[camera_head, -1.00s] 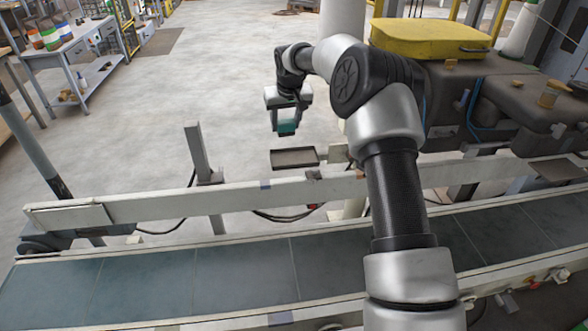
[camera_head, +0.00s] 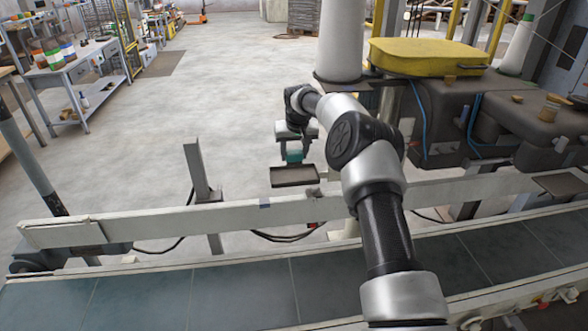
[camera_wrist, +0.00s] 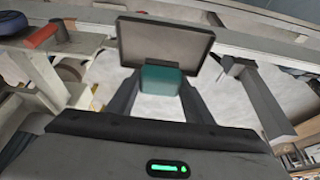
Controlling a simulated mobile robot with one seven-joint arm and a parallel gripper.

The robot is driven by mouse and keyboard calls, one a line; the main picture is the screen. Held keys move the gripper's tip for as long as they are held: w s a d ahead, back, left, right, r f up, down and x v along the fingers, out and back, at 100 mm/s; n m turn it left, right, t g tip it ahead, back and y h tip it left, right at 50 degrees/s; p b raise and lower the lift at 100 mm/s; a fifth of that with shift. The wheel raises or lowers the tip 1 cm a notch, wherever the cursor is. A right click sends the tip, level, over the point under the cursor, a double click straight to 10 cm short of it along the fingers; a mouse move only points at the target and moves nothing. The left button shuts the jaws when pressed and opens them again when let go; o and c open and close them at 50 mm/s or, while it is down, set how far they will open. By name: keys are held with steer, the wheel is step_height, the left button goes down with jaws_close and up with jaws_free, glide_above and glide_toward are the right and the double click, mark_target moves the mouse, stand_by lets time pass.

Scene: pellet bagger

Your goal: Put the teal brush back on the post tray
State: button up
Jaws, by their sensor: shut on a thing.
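The teal brush (camera_head: 294,156) is held in my gripper (camera_head: 293,150), just above and behind the post tray in the head view. In the wrist view the teal brush (camera_wrist: 160,80) sits between the two dark fingers of my gripper (camera_wrist: 158,88), which are shut on it. The post tray (camera_head: 296,177) is a small dark, shallow rectangular tray beyond the conveyor rail. In the wrist view the post tray (camera_wrist: 166,46) lies just past the brush, and the brush overlaps its near edge. I cannot tell whether the brush touches the tray.
The conveyor belt (camera_head: 190,285) and its pale side rail (camera_head: 235,219) run across the front. A grey upright post (camera_head: 197,170) stands left of the tray. Dark machinery with a yellow lid (camera_head: 425,55) stands to the right. Open floor lies behind the tray.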

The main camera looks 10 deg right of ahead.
mark_target(294, 164)
steer(key=shift+f, duration=2.55)
steer(key=shift+f+b, duration=0.3)
steer(key=shift+b, duration=0.05)
steer(key=o, duration=1)
steer(key=shift+r, duration=0.15)
